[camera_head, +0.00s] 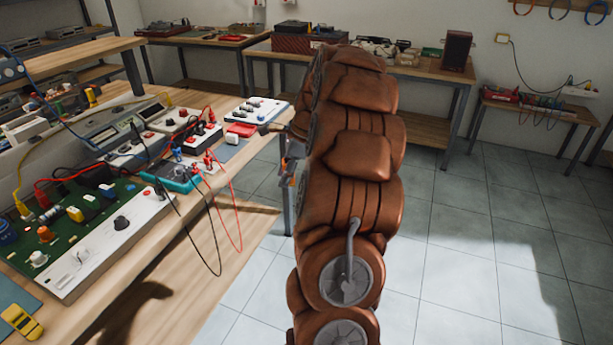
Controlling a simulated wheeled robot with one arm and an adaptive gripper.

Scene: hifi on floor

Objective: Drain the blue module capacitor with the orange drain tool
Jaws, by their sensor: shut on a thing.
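My brown arm rises through the middle of the view and hides most of my gripper (288,168), which shows only as small dark parts at the arm's left edge. It is shut on a small orange piece, which I take to be the orange drain tool (285,181), beyond the bench's right edge. Most of the tool is hidden. A blue cylinder (8,232) stands on the green circuit board (65,238) at far left. A teal-blue unit (180,177) lies near the bench's front edge. I cannot tell which is the blue module. My gripper is apart from both.
The wooden bench (135,255) carries several white modules, including one at its far end (257,110), and a red box (241,129). Red and black leads (240,230) hang over its front edge. A yellow meter (21,322) lies at lower left. Tiled floor (450,260) is clear at right.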

